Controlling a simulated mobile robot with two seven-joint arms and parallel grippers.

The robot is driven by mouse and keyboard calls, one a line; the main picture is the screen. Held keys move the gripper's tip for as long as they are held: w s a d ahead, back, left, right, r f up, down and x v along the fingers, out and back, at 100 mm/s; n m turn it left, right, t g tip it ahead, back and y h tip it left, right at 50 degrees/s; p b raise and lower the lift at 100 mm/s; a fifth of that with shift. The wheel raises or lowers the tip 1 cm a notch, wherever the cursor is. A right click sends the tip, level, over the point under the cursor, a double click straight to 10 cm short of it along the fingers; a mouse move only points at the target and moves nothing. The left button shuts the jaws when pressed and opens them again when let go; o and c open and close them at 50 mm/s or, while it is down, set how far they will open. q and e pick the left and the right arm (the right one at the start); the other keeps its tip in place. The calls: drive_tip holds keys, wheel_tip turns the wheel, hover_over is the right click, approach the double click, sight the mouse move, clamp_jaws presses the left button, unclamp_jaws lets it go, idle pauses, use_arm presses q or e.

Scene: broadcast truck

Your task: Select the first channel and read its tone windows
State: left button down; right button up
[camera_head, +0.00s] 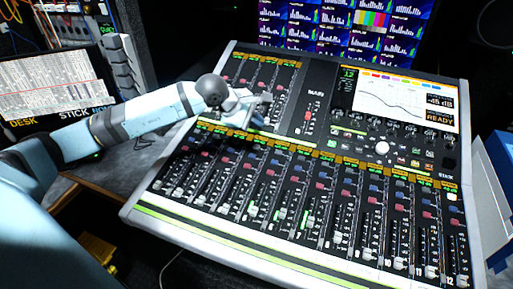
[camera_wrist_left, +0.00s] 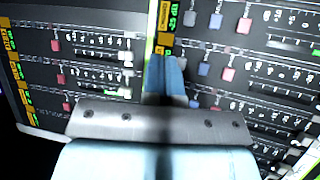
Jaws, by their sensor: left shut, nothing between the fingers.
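The mixing console (camera_head: 135,213) fills the middle of the head view, with a long row of channel strips and faders along its front. The first channel strip is at the row's left end, near the "1" side (camera_head: 172,187). The console's screen (camera_head: 395,98) shows a falling curve, and beside it a panel (camera_head: 439,101) reads "-45 dB" and "READY". My left gripper (camera_head: 262,108) is shut and empty over the upper left part of the console. In the left wrist view its fingers (camera_wrist_left: 167,75) are together above the strips; contact cannot be told. My right gripper is not in view.
A wall of monitors (camera_head: 340,22) with level bars and colour bars stands behind the console. A rack with cables (camera_head: 62,22) and a lit display sheet (camera_head: 50,82) are at the left. A blue bin (camera_head: 500,150) stands at the right edge.

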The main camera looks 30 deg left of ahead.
use_arm(q)
drive_tip(key=b, duration=0.3)
hover_over(257, 151)
wheel_tip(257, 151, down, 6)
drive_tip(key=shift+r, duration=0.2)
drive_tip(key=shift+f, duration=0.35)
drive_tip(key=shift+f+b, duration=0.2)
drive_tip(key=shift+b, duration=0.15)
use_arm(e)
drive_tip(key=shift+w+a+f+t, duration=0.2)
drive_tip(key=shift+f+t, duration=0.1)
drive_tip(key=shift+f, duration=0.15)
use_arm(q)
drive_tip(key=shift+f, duration=0.1)
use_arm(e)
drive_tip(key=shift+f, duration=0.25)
use_arm(q)
drive_tip(key=shift+w+f+b, duration=0.1)
drive_tip(key=shift+f+b, duration=0.25)
drive_tip(key=shift+b, duration=0.2)
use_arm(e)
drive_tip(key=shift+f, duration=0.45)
